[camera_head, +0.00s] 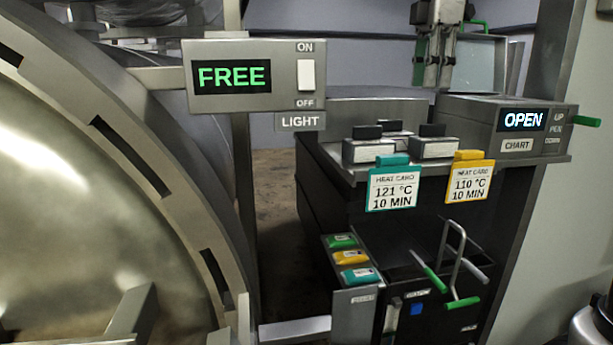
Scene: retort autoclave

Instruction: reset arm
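My gripper (433,84) hangs at the top centre-right, pointing down in front of the back wall and above the dark cabinet. Its fingers are small in the picture and look close together, but I cannot tell whether they are open or shut. I see nothing clearly held between them. Most of my arm is out of the picture.
The round metal autoclave door (75,200) fills the left. A panel reading FREE (225,100) carries a light switch (306,75). A chart box reading OPEN (480,118) stands right. The shelf bears several blocks, with teal (394,190) and yellow (469,183) heat cards in front. Green-tipped handles (462,302) stick out below.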

